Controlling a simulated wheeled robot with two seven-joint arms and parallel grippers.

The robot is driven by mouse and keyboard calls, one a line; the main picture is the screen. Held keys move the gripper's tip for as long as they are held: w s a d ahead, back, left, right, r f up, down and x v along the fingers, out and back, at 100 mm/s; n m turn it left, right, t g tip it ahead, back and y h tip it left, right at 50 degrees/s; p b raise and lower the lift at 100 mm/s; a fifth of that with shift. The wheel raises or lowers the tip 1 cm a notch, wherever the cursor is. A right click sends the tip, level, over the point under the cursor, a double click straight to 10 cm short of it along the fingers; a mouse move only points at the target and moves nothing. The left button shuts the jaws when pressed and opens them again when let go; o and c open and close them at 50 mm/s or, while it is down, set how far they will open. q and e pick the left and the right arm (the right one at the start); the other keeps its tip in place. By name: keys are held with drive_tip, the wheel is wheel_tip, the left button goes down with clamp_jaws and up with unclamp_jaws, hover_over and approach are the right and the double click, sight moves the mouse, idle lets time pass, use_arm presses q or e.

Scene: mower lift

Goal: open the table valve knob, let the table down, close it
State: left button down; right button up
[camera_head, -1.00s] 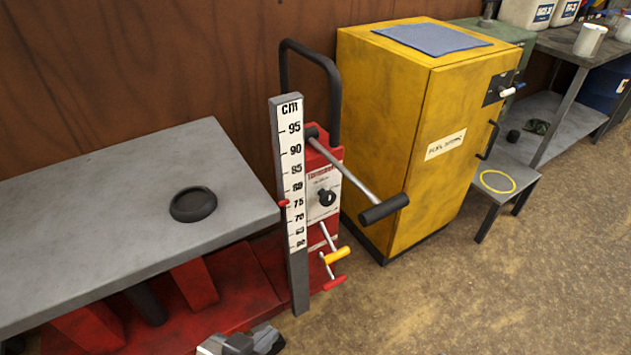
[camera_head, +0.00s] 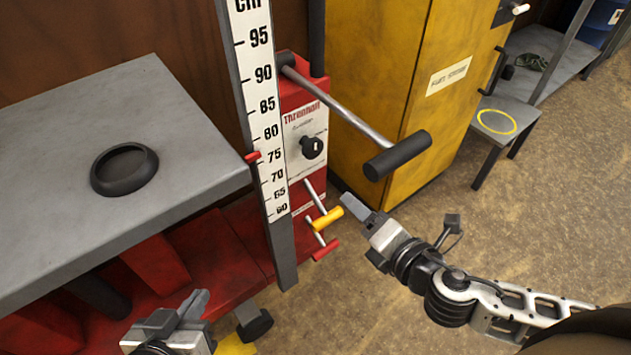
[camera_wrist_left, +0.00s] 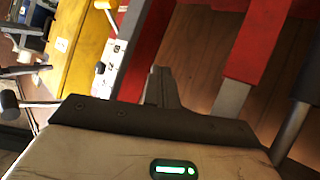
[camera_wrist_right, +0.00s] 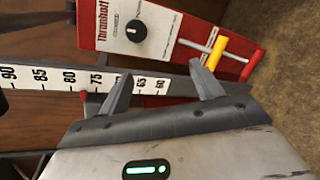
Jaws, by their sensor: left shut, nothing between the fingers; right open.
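A black round knob (camera_head: 313,147) with a white mark sits on the white panel of a red post. It also shows in the right wrist view (camera_wrist_right: 135,28). The grey lift table (camera_head: 200,130) is raised; the red pointer (camera_head: 252,157) beside the cm scale (camera_head: 262,110) stands near 75. My right gripper (camera_head: 357,207) is in front of the post, right of the yellow T-handle, below the knob and apart from it. Its fingers are open and empty in the right wrist view. My left gripper (camera_head: 194,305) is shut and empty, low in front of the table.
A long crank with a black grip (camera_head: 398,155) juts out above my right gripper. A yellow T-handle (camera_head: 327,219) and a red T-handle (camera_head: 325,250) stick out below the knob. A black ring (camera_head: 124,170) lies on the table. A yellow cabinet (camera_head: 420,100) stands behind.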

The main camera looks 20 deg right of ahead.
drive_tip(key=w+d+f+n+t+y+b, duration=0.1)
drive_tip(key=d+n+t+y+b, duration=0.15)
drive_tip(key=n, duration=0.65)
drive_tip(key=n+b, duration=0.2)
drive_tip(key=n, duration=0.3)
approach(315, 151)
drive_tip(key=shift+y, duration=0.45)
drive_tip(key=x, duration=0.8)
drive_tip(key=shift+w+d+f, duration=0.1)
drive_tip(key=shift+w+d, duration=0.15)
use_arm(q)
drive_tip(key=shift+h, duration=0.4)
drive_tip(key=f, duration=0.1)
drive_tip(key=d+f, duration=0.1)
drive_tip(key=f, duration=0.2)
drive_tip(key=shift+w+d+f, duration=0.25)
drive_tip(key=shift+f, duration=0.05)
use_arm(e)
drive_tip(key=c, duration=1)
